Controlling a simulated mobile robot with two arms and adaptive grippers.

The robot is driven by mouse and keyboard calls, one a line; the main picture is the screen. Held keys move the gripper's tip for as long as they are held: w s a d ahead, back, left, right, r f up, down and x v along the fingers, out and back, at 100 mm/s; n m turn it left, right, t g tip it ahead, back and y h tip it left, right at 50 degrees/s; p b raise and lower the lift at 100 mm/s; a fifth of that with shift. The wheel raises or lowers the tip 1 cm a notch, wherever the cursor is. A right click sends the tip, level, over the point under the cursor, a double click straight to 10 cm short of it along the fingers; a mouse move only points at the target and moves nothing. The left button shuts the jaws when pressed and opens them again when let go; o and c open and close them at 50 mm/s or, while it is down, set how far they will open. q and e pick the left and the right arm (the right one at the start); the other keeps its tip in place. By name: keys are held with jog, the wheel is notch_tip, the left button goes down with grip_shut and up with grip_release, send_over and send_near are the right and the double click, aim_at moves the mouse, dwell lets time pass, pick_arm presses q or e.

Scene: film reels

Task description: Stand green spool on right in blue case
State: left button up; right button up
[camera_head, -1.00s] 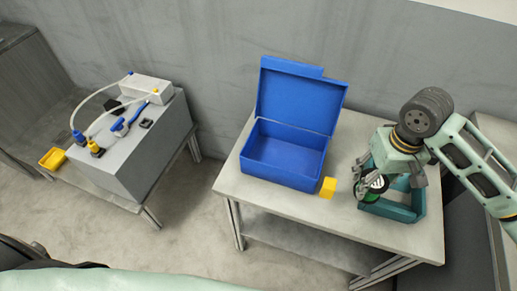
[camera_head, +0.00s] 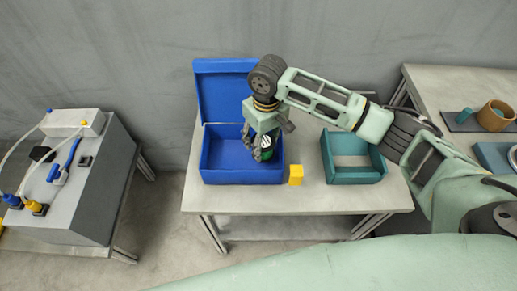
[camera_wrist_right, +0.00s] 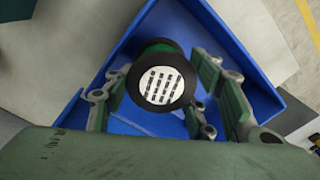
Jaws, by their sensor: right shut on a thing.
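The green spool (camera_head: 267,154) has black flanges and a white slotted label. My right gripper (camera_head: 259,152) is shut on it and holds it over the right part of the open blue case (camera_head: 218,177). In the right wrist view, the spool (camera_wrist_right: 158,84) sits between the fingers of the right gripper (camera_wrist_right: 160,100), its labelled face toward the camera. The blue case floor and walls (camera_wrist_right: 225,40) show around and behind it. I cannot tell whether the spool touches the case floor. My left gripper is not in view.
A yellow block (camera_head: 296,175) stands just right of the case. An empty teal open box (camera_head: 355,178) stands further right on the table (camera_head: 300,201). The case lid (camera_head: 222,92) stands up at the back. A grey machine (camera_head: 75,190) with hoses is at left.

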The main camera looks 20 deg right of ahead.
aim_at(264, 140)
jog(key=shift+f, duration=2.15)
jog(key=shift+a, duration=0.1)
jog(key=o, duration=1.1)
jog(key=shift+f, duration=0.1)
jog(key=r, duration=1.2)
jog(key=shift+w+d+r, duration=0.1)
jog(key=shift+d+r, duration=0.05)
jog(key=shift+d, duration=0.05)
